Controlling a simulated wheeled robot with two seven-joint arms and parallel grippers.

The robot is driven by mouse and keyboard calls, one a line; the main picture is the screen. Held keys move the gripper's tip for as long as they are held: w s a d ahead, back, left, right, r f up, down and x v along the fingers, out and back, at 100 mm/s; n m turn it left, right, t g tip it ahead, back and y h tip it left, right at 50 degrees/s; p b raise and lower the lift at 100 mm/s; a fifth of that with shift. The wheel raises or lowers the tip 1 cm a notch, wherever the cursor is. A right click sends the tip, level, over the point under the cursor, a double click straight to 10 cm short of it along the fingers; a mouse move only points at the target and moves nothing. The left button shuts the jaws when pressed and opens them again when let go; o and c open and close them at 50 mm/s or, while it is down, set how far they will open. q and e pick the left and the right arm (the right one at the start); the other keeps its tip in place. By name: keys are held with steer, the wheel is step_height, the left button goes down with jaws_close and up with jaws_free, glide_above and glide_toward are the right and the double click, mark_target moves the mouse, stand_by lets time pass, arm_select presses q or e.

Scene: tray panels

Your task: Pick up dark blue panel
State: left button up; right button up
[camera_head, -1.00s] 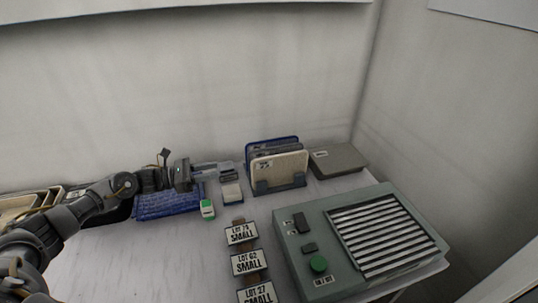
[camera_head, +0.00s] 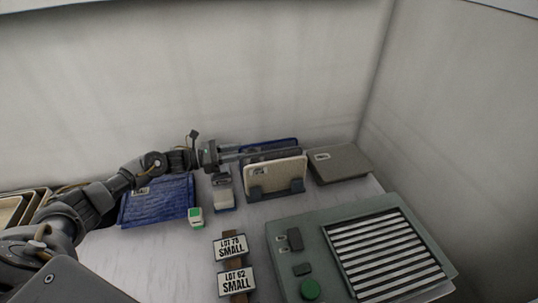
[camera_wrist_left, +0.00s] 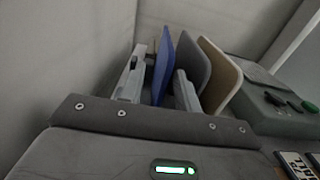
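The dark blue panel (camera_head: 287,141) stands upright at the back of a small rack (camera_head: 284,189). In the head view mostly its top edge shows behind a grey panel and a cream panel (camera_head: 277,172). My left gripper (camera_head: 244,152) reaches to the panel's left side. In the left wrist view the blue panel (camera_wrist_left: 162,66) stands between the two open fingers of the left gripper (camera_wrist_left: 160,70). A gap shows on the left finger's side; I cannot tell whether the right finger touches it. The grey panel (camera_wrist_left: 192,64) is outside the right finger. My right gripper is not in view.
A grey box (camera_head: 340,163) lies right of the rack. A green-grey machine (camera_head: 292,240) with a slatted top fills the right front. A blue mat (camera_head: 158,203), a green-white item (camera_head: 196,218) and lot signs (camera_head: 231,247) lie left. The wall is close behind.

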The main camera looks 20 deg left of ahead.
mark_target(252, 150)
arm_select(q)
steer(key=p+x, duration=0.2)
steer(key=x, duration=0.2)
steer(key=shift+d+r+p, duration=0.25)
steer(key=shift+d+p, duration=0.15)
steer(key=shift+d, duration=0.1)
steer(key=shift+w+d+f, duration=0.1)
steer(key=shift+w+d, duration=0.1)
steer(key=shift+d, duration=0.25)
steer(key=shift+a, duration=0.1)
jaws_close()
